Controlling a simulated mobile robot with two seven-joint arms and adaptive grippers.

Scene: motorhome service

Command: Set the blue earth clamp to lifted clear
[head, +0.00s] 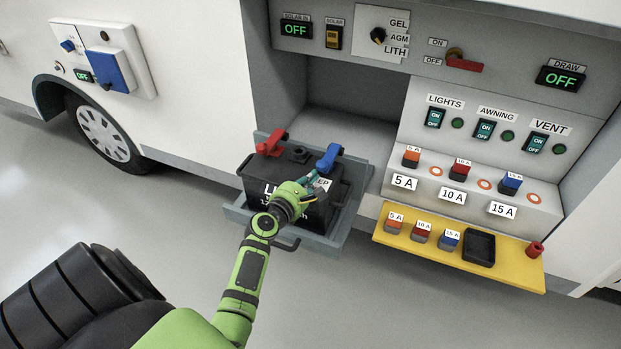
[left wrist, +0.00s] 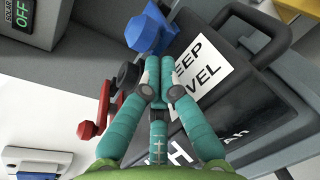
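The blue earth clamp (head: 328,158) sits at the right rear of the black battery (head: 338,192). In the left wrist view the blue clamp (left wrist: 150,32) lies just beyond my fingertips. My left gripper (head: 310,182) is over the battery top, right by the clamp. In the left wrist view its teal fingers (left wrist: 160,62) are drawn together side by side, with nothing visible between them. I cannot tell whether the tips touch the clamp. The clamp's underside and the terminal beneath it are hidden. My right gripper is not in view.
A red clamp (head: 271,144) is at the battery's left rear. The battery stands on a grey tray (head: 240,215) below an open bay. To the right are a fuse panel (head: 535,208) and a yellow shelf (head: 510,272) holding spare fuses. Floor in front is clear.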

